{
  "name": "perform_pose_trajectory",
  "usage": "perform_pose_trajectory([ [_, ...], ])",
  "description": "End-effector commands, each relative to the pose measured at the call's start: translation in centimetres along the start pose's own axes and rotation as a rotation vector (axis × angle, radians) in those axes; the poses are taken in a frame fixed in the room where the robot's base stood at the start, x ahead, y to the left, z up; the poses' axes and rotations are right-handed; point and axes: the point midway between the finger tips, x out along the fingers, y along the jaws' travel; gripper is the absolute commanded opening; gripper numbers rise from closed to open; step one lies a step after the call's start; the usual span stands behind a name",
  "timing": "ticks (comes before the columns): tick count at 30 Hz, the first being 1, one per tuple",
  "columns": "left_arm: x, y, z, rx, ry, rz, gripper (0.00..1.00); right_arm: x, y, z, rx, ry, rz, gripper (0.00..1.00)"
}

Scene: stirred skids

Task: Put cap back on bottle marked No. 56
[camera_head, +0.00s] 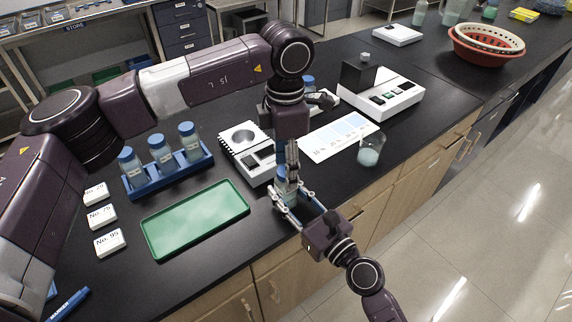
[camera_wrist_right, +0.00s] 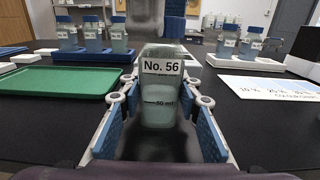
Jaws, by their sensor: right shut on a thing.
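The bottle marked No. 56 (camera_wrist_right: 162,95) stands upright between the blue-padded fingers of my right gripper (camera_wrist_right: 160,112), holding pale liquid. In the head view my right gripper (camera_head: 296,205) reaches in from the lower right and is shut on the bottle near the counter's front edge. My left gripper (camera_head: 288,168) points down directly over the bottle's top. In the right wrist view it is a blurred grey shape (camera_wrist_right: 146,20) above the bottle. The bottle's mouth and the cap are not clearly seen; I cannot tell whether the left fingers hold the cap.
A green tray (camera_head: 195,218) and a blue rack (camera_head: 150,187) of blue-capped bottles lie left. A white balance (camera_head: 262,171) is close behind the grippers. A beaker (camera_head: 370,150) and printed chart (camera_head: 338,137) are right.

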Motion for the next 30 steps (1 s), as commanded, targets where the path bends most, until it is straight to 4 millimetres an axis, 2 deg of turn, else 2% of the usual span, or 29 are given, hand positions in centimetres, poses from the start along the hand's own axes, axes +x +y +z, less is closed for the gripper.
perform_pose_trajectory([
  [8, -0.6, 0.0, 0.0, -0.001, -0.001, 0.001, 0.49, 0.0, 0.0, 0.0, 0.0, 0.0, 0.0, 0.0],
  [11, -1.9, 0.1, 0.1, -0.001, -0.002, 0.002, 0.49, 0.0, 0.0, 0.0, 0.0, 0.0, 0.0, 0.0],
  [21, -8.9, 0.1, 0.1, 0.0, -0.002, 0.003, 0.49, 0.0, 0.0, 0.0, 0.0, 0.0, 0.0, 0.0],
  [25, -10.8, 0.1, 0.1, -0.001, -0.001, 0.002, 0.49, 0.0, 0.0, 0.0, 0.0, 0.0, 0.0, 0.0],
  [30, -11.9, 0.0, 0.0, -0.001, 0.001, 0.0, 0.49, 0.0, 0.0, 0.0, 0.0, 0.0, 0.0, 0.0],
])
